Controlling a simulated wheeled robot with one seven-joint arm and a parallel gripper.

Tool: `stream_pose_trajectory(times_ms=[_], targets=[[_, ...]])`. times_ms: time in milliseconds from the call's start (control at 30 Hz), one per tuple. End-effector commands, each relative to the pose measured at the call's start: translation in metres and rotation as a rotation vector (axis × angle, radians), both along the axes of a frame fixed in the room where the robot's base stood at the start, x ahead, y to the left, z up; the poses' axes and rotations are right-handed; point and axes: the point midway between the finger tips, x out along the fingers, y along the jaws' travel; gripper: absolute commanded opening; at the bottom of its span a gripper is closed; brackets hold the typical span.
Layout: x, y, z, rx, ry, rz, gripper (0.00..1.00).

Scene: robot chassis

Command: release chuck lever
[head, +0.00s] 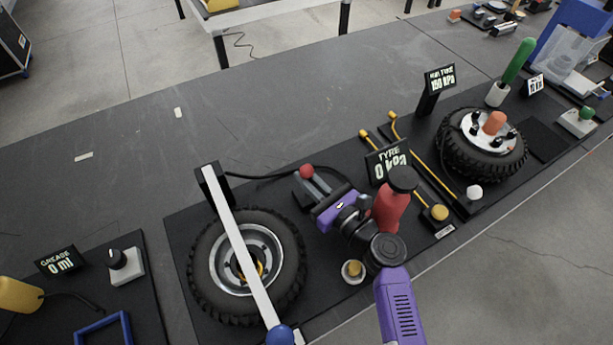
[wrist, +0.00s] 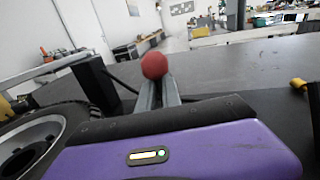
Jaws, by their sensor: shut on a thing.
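A red ball knob (head: 306,171) shows at the tips of my gripper (head: 315,182), to the right of the left wheel. It also shows in the wrist view (wrist: 153,65), at the ends of two close, nearly parallel grey fingers (wrist: 158,88). My gripper is shut on this knob, which appears to belong to the chuck lever. The lever's shaft and the chuck are not clearly visible. A black hose (head: 255,177) runs behind the knob from a black post (head: 209,184). The tyre display (head: 390,163) reads 0 kPa.
The left wheel (head: 205,282) lies flat under a white bar (head: 240,245) with a blue knob (head: 283,336). A red bottle (head: 389,212) stands close beside my arm. Yellow-ended tools (head: 428,180) and another wheel (head: 456,160) lie right. The bench behind is mostly clear.

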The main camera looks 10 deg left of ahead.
Motion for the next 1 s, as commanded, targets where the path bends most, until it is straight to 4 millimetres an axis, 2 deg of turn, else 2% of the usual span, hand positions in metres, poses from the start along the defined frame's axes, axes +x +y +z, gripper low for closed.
stream_pose_trajectory(times_ms=[33, 267, 600, 933, 967, 1000], targets=[[0.002, 0.001, 0.006, 0.006, -0.008, 0.0, 0.0], [0.001, 0.001, 0.007, 0.001, -0.012, 0.001, 0.0], [-0.013, 0.023, 0.001, -0.296, -0.214, 0.001, 0.0], [-0.014, 0.024, 0.001, -0.32, -0.231, 0.001, 0.0], [-0.014, 0.025, 0.001, -0.319, -0.23, 0.001, 0.14], [-0.014, 0.025, 0.002, -0.319, -0.23, 0.001, 0.22]])
